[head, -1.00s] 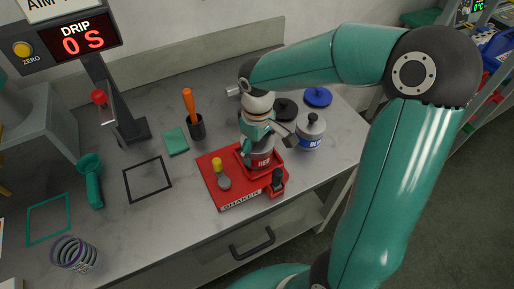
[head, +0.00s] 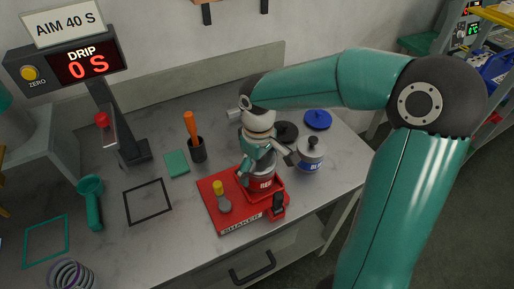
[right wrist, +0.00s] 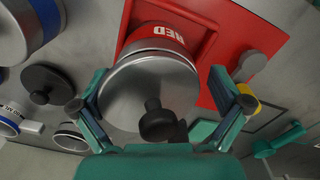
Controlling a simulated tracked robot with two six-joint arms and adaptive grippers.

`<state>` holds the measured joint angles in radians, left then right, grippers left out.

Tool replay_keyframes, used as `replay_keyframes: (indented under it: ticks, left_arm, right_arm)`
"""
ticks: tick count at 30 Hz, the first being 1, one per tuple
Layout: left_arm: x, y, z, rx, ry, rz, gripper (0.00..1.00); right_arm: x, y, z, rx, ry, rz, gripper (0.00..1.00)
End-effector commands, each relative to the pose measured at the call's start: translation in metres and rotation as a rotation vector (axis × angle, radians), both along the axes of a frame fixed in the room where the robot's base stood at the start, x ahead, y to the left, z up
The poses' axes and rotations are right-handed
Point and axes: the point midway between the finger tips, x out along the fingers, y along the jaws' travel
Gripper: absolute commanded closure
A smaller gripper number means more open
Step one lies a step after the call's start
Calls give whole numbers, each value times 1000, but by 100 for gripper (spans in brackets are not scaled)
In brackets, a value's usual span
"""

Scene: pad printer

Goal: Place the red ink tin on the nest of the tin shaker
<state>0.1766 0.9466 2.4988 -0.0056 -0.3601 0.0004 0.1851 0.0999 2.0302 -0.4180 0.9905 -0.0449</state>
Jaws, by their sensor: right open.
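The red ink tin (head: 263,183), with a silver body and a red "RED" label, stands upright within the raised red nest (head: 281,192) of the tin shaker (head: 222,214). In the right wrist view, the tin's silver lid (right wrist: 125,95) with its black knob fills the middle. My right gripper (head: 268,155) is over the tin from above. Its fingers are open on either side of the lid, with gaps visible in the right wrist view (right wrist: 160,98). The gripper hides the tin's top in the head view. My left gripper is out of view.
A black cup with an orange-handled tool (head: 198,150) stands left. A black frame outline (head: 148,201) marks clear bench.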

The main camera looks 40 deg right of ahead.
Motion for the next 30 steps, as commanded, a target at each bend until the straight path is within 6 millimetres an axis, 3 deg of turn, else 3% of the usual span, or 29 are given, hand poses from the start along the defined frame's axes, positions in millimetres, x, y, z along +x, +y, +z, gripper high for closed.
replay_keyframes:
  ticks: [9, 15, 21, 30]
  left_arm:
    - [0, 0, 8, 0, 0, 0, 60]
    - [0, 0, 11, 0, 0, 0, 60]
    - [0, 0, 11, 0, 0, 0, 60]
    - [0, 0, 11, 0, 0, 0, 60]
  right_arm:
    - [1, 0, 65, 0, -6, 0, 0]
    - [1, 0, 94, 0, -3, 0, 0]
    - [0, 0, 104, 1, -1, 0, 0]
    - [0, 0, 104, 1, -1, 0, 0]
